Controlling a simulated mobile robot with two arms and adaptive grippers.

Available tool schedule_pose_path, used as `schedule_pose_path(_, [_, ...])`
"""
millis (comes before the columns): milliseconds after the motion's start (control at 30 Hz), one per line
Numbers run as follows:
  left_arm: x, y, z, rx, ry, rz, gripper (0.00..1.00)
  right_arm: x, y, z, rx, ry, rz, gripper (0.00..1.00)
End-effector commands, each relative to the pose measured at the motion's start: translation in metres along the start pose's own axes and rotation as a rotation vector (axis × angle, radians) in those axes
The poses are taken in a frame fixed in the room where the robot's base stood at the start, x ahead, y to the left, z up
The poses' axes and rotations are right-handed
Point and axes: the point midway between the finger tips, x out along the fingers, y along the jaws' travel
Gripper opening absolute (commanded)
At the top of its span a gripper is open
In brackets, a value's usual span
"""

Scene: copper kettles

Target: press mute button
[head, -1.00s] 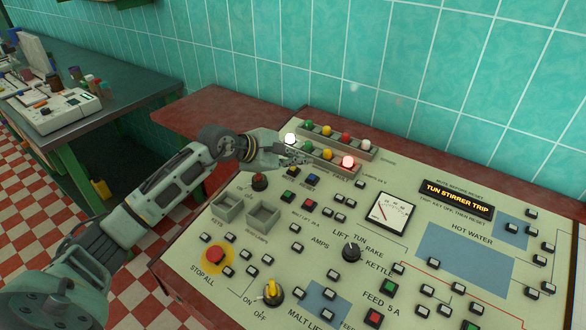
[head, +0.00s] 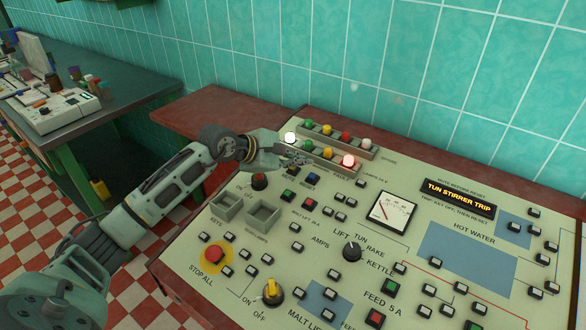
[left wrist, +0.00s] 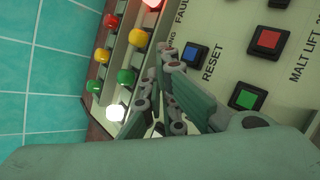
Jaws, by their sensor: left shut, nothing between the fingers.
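My left gripper (head: 304,160) is shut and empty, low over the upper left of the control panel, just in front of the lamp rows. In the left wrist view its closed fingers (left wrist: 168,95) lie beside a blue button marked RESET (left wrist: 194,54). That button also shows in the head view (head: 312,179). A dark button (head: 297,171) sits left of it, close under the fingers; the gripper hides its place in the left wrist view. I cannot tell whether the fingertips touch anything. My right gripper is out of view.
A lit white lamp (head: 290,138) and a lit red lamp (head: 348,160) stand close to the fingers. A red-and-black knob (head: 259,181), a green button (head: 288,196) and a red button (head: 307,202) are nearby. The tiled wall (head: 350,60) rises behind the panel.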

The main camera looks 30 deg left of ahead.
Motion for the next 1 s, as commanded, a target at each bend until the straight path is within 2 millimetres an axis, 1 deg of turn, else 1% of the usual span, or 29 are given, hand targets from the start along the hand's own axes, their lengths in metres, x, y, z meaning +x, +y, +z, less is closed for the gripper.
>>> schedule_pose_path(1000, [0.0051,-0.0042,-0.0040,0.000,0.001,-0.001,0.00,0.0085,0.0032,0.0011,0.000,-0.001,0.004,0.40])
